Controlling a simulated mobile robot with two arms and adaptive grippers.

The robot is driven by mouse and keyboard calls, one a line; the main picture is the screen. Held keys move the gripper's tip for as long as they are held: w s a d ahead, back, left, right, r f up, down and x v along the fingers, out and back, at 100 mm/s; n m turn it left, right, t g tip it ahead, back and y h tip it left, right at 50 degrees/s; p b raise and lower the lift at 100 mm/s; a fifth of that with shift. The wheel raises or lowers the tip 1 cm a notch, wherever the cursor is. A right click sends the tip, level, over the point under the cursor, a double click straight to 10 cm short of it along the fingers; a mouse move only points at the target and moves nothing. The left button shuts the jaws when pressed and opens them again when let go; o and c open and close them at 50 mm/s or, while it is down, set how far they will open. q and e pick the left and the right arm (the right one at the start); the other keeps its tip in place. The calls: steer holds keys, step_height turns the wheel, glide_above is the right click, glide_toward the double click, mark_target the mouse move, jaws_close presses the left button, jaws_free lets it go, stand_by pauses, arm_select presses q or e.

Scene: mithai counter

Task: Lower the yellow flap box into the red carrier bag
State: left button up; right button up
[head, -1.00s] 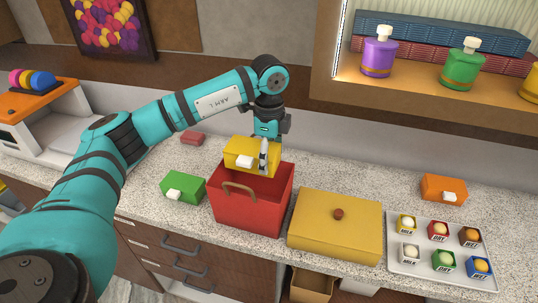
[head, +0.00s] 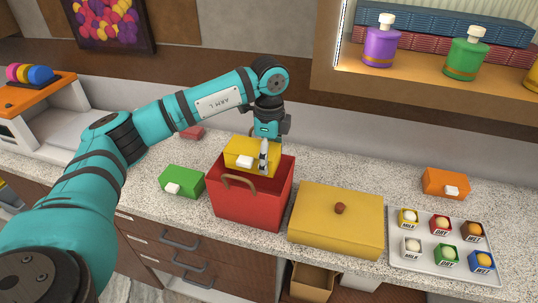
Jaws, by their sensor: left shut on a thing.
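The red carrier bag (head: 250,207) stands open on the counter, with a brown handle at its front. The yellow flap box (head: 240,154) with a white tab is at the mouth of the bag, above its left and middle part. Its lower front edge is close to the bag's rim; I cannot tell how far it is inside. My left gripper (head: 264,158) points down from above and is shut on the yellow flap box. One pale finger shows at the box's right front; the other is hidden. My right gripper is not in view.
A green box (head: 182,182) stands left of the bag. A large yellow lidded box (head: 337,225) is close on its right. Farther right are an orange box (head: 446,183) and a tray (head: 402,266) of small sweet boxes.

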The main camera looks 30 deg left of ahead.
arm_select(q)
steer(key=shift+f+b, duration=0.85)
steer(key=shift+f, duration=0.35)
steer(key=shift+f, duration=0.1)
steer(key=shift+f+b, duration=0.8)
steer(key=shift+f, duration=0.3)
steer(key=shift+f, duration=0.1)
steer(key=shift+f+b, duration=0.75)
steer(key=shift+f, duration=0.35)
steer(key=shift+f, duration=0.15)
steer(key=shift+f+b, duration=0.75)
steer(key=shift+f, duration=0.3)
